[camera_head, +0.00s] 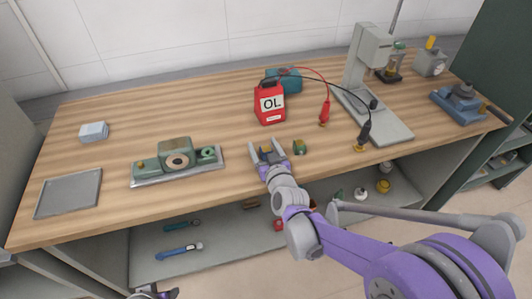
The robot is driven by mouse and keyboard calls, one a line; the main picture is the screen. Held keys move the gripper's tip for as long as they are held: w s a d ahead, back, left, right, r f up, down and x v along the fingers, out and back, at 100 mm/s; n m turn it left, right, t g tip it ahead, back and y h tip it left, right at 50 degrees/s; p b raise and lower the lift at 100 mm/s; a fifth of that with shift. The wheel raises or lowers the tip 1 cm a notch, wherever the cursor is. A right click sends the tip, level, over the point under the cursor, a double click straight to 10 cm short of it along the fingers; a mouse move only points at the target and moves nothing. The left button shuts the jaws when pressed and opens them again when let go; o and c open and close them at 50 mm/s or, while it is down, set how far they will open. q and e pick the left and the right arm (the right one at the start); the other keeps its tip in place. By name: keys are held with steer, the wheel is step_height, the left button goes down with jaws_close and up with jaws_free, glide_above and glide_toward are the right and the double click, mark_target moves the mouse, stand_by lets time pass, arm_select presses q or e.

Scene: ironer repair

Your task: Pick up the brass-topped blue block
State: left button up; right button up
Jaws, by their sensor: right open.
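My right gripper (267,152) is open near the front of the wooden bench, its fingers pointing away from me. A small brass-coloured top (268,148) shows between the fingers; the body under it is too small and hidden to tell its colour, and I cannot tell whether the fingers touch it. Just right of the gripper stands a small dark green block with brass on it (299,147). My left gripper (153,293) is only partly in view at the bottom edge, below the bench, and its jaws are not clear.
A red OL can (269,104) stands behind the gripper, with a teal box (285,79) behind it. A grey stand (373,118) with red and black leads is to the right. A green device (175,158) and a grey tray (69,194) lie left. The bench (110,220) front edge is close.

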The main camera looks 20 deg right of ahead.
steer(key=shift+w, duration=0.15)
jaws_close()
steer(key=shift+r, duration=0.1)
stand_by(0.4)
steer(key=shift+s+r, duration=0.15)
steer(key=shift+s, duration=0.1)
steer(key=s+r+p, duration=0.1)
steer(key=s+r, duration=0.2)
steer(key=s, duration=0.3)
steer(key=s+r, duration=0.4)
steer(key=s, duration=0.3)
steer(key=shift+s+d+r+p, duration=0.2)
steer(key=shift+s+r+p, duration=0.05)
steer(key=shift+p, duration=0.1)
